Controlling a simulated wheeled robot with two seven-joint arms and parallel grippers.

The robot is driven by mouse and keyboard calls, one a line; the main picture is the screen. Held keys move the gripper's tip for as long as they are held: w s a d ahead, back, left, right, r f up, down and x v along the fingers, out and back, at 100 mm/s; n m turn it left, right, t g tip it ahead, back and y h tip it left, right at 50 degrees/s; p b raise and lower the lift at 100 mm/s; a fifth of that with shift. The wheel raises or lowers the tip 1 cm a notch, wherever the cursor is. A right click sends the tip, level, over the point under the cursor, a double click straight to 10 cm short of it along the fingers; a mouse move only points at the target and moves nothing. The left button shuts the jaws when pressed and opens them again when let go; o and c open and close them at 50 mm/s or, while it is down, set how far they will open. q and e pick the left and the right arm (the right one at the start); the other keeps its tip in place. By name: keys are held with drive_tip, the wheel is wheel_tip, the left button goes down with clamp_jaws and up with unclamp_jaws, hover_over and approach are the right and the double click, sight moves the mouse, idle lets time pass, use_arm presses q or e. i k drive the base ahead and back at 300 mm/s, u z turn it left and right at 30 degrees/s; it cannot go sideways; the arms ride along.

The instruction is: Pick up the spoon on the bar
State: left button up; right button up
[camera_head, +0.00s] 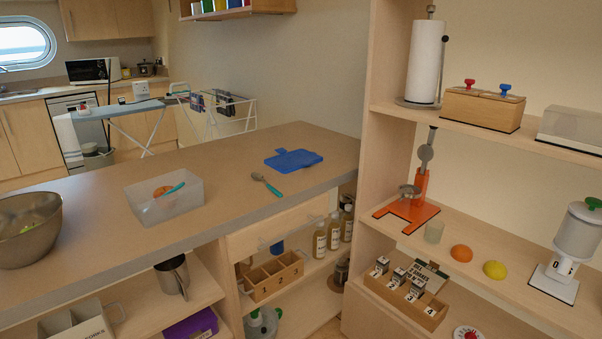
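A spoon (267,185) with a grey bowl and a teal handle lies on the bar (225,215), near the front edge, between a clear container and a blue board. Its bowl points to the back left and its handle to the front right. Nothing covers it. Neither of my grippers shows in the head view.
A translucent container (165,207) holds an orange item and a teal-handled utensil. A metal bowl (29,230) stands at the left end. A blue cutting board (293,160) lies behind the spoon. A tall wooden shelf (388,80) bounds the bar's right end.

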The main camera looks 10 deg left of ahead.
sight(258, 176)
drive_tip(key=u, duration=0.35)
drive_tip(key=i, duration=0.9)
drive_tip(key=u, duration=0.65)
